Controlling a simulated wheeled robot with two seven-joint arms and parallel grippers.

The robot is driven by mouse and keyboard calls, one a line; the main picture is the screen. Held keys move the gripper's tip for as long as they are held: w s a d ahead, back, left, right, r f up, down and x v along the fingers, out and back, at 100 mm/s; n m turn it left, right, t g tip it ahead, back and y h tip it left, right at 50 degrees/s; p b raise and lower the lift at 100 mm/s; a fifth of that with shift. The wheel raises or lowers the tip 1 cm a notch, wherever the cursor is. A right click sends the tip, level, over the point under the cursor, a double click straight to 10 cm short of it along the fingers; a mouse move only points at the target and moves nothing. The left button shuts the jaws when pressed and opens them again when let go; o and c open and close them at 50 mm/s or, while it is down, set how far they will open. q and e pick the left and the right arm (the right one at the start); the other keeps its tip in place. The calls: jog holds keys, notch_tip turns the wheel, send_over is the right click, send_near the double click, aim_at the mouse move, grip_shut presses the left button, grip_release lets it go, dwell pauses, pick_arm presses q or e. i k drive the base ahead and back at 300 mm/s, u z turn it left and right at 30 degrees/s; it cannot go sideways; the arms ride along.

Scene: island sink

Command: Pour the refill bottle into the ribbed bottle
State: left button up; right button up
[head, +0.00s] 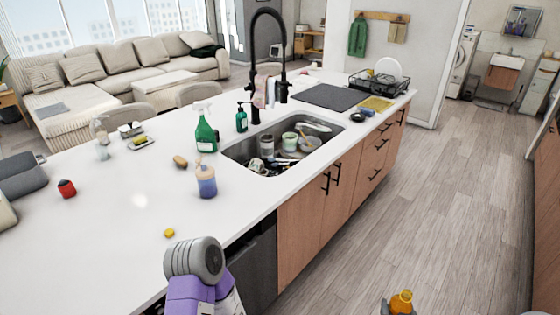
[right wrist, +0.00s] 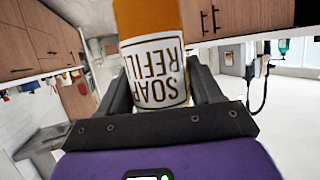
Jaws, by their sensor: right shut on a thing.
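The refill bottle is an orange bottle (head: 401,302) at the bottom edge of the head view, held over the floor in front of the island. In the right wrist view the refill bottle (right wrist: 160,72) shows a white label reading "SOAP REFILL"; its top is out of the picture. My right gripper (right wrist: 160,92) is shut on it, a finger at each side. A blue bottle with a peach-coloured upper part (head: 206,181) stands upright on the counter near the sink; it may be the ribbed bottle, but ribs are too small to tell. My left gripper is not in view.
The white counter (head: 95,235) holds a green spray bottle (head: 205,133), a dark green pump bottle (head: 242,117), a brown sponge (head: 181,161) and a yellow piece (head: 169,233). The sink (head: 236,153) contains dishes. A black faucet (head: 253,70) rises behind it. Open floor lies right.

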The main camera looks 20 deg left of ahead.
aim_at(205, 174)
jog(key=z, duration=0.9)
jog(key=i, duration=1.85)
jog(key=u, duration=3.5)
